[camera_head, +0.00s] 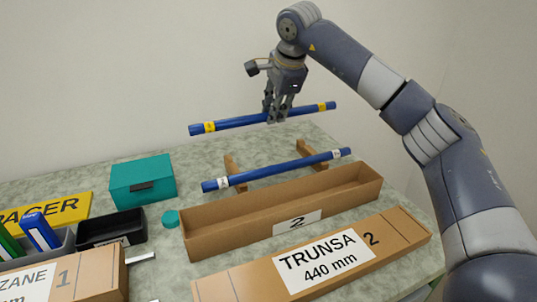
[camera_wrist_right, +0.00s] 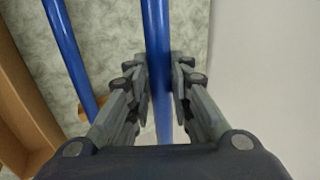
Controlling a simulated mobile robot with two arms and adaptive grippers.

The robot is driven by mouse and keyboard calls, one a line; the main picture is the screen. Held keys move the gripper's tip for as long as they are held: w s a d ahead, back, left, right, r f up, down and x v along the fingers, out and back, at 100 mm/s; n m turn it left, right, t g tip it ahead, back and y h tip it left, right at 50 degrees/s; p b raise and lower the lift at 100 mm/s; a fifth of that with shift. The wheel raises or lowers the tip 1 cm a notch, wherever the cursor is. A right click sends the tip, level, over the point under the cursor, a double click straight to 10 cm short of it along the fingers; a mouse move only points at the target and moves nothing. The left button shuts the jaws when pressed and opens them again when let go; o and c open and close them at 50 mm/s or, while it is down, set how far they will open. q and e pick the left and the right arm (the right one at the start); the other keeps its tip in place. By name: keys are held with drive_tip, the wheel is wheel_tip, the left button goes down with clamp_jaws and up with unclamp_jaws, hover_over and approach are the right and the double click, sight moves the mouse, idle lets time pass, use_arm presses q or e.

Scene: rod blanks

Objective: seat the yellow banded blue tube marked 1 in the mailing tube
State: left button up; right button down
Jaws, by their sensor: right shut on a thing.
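The yellow banded blue tube (camera_head: 232,124) is held level above the back of the table, with a yellow band near each end. The marks on its bands are too small to read. My right gripper (camera_head: 277,119) is shut on it near its middle. In the right wrist view the tube (camera_wrist_right: 157,60) runs between the fingers (camera_wrist_right: 160,88). No round mailing tube shows; a long open cardboard box (camera_head: 228,210) marked 2 stands in front and looks empty. My left gripper is out of view.
A white banded blue tube (camera_head: 275,172) rests on wooden supports (camera_head: 313,153) behind the box. A carton labelled TRUNSA 440 mm (camera_head: 225,286) lies in front. A teal box (camera_head: 142,180), black bin (camera_head: 110,229) and another carton marked 1 (camera_head: 97,277) stand left.

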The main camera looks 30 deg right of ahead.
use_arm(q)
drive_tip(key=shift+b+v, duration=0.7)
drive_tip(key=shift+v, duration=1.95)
use_arm(e)
drive_tip(key=shift+f, duration=4.8)
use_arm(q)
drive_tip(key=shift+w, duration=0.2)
use_arm(e)
drive_tip(key=shift+f, duration=0.2)
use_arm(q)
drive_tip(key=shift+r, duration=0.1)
use_arm(e)
drive_tip(key=c, duration=1.4)
unclamp_jaws()
drive_tip(key=shift+c, duration=0.2)
